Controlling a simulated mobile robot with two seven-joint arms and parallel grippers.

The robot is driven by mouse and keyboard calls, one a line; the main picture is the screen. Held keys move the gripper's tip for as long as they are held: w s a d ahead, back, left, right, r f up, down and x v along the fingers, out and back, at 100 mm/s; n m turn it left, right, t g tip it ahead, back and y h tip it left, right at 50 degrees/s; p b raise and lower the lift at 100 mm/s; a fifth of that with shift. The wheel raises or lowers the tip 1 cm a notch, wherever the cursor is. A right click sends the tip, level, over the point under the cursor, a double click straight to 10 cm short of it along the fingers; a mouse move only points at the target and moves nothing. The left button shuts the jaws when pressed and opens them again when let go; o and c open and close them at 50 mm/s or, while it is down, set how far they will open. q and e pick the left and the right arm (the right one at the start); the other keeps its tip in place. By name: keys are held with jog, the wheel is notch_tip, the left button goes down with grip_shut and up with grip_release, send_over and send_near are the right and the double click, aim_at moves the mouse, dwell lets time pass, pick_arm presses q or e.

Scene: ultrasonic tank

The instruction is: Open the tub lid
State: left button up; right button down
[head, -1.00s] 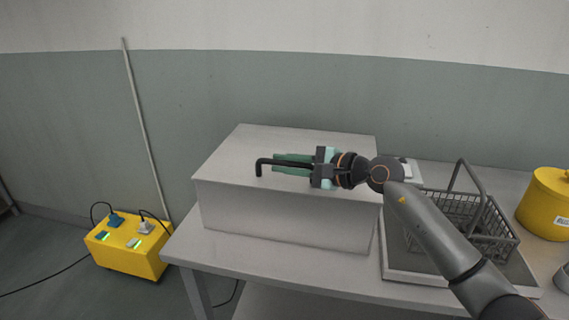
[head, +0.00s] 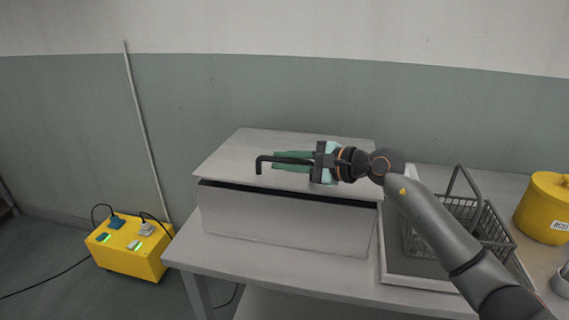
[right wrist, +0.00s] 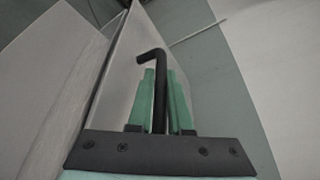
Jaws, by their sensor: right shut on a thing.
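The tub (head: 285,222) is a grey box on the table. Its lid (head: 235,160) is raised a little at the front, with a dark gap between lid and tub. A black bar handle (head: 259,165) stands on the lid. My right gripper (head: 282,160) reaches in from the right and is shut on the handle. In the right wrist view, the green fingers (right wrist: 162,100) lie on both sides of the black handle (right wrist: 158,75), whose bent end shows past the fingertips. My left gripper is not in view.
A wire basket (head: 462,215) stands in a grey tray (head: 420,275) right of the tub, under my right arm. A yellow round container (head: 545,205) is farther right. A yellow box with plugs (head: 130,248) sits on the floor at left.

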jog(key=shift+m+g, duration=0.4)
jog(key=shift+m, duration=0.3)
jog(key=r+p, duration=0.1)
jog(key=r, duration=0.1)
jog(key=w+r+p, duration=0.1)
jog(key=r, duration=0.1)
jog(key=r+p, duration=0.1)
jog(key=r, duration=0.1)
jog(key=shift+w+d, duration=0.3)
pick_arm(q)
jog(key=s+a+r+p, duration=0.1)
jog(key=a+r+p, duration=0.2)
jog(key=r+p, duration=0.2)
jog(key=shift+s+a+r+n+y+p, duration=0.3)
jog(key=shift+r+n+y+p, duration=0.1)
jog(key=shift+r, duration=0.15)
pick_arm(e)
jog(key=w+d+r+m+g, duration=0.1)
jog(key=w+r+m, duration=0.1)
jog(key=w+r, duration=0.3)
jog(key=shift+w+d+r, duration=0.2)
jog(key=shift+d+r, duration=0.15)
jog(key=shift+r, duration=1.1)
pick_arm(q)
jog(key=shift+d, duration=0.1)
